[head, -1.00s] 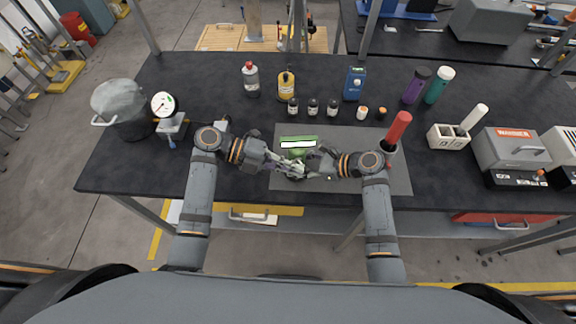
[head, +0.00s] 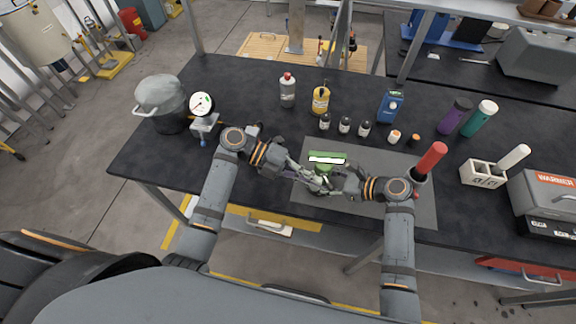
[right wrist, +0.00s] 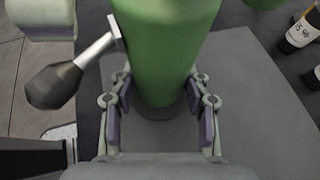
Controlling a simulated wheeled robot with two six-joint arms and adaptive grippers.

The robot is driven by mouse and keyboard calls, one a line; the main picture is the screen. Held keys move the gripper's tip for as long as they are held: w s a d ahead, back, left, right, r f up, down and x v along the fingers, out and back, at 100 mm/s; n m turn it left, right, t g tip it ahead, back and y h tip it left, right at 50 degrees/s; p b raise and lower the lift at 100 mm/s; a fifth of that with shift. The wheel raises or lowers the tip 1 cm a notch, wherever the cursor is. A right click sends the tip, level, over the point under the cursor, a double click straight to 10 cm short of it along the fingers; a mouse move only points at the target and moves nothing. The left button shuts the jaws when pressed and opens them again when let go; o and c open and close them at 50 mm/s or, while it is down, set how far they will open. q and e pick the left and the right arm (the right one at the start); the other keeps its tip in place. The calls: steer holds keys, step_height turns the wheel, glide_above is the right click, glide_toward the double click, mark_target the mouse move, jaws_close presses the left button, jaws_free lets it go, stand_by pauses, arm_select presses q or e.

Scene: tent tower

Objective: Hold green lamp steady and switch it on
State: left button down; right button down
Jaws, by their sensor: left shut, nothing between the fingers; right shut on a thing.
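The green lamp (head: 325,170) stands upright on the grey mat, with a green head bearing a white bar. In the right wrist view its thick green body (right wrist: 165,45) fills the middle. A metal lever with a dark knob (right wrist: 54,85) sticks out from its left side. My right gripper (head: 339,181) is shut on the lamp body from the right; its two fingers (right wrist: 160,102) sit on either side of it. My left gripper (head: 312,180) is shut and empty, close to the lamp's left side. Whether it touches the lever is hidden in the head view.
The grey mat (head: 415,200) lies under the lamp. Small bottles (head: 345,125) stand behind it. A red-handled tool (head: 430,160) stands right of my right arm. A gauge (head: 201,104) and a pot (head: 160,95) stand at the left. The dark table between gauge and bottles is clear.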

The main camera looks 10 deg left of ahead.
arm_select(q)
steer(key=s+v, duration=0.1)
steer(key=v, duration=1.1)
steer(key=shift+a+r, duration=0.3)
steer(key=shift+r, duration=0.15)
arm_select(e)
steer(key=c, duration=0.6)
jaws_free()
arm_select(q)
steer(key=shift+w, duration=0.1)
arm_select(e)
steer(key=shift+o, duration=0.2)
steer(key=shift+f, duration=0.1)
steer(key=shift+d, duration=0.1)
steer(key=v, duration=1.1)
steer(key=shift+s+d, duration=0.1)
steer(key=shift+d, duration=0.05)
steer(key=shift+d+r, duration=0.2)
steer(key=shift+r, duration=0.05)
steer(key=shift+s, duration=0.1)
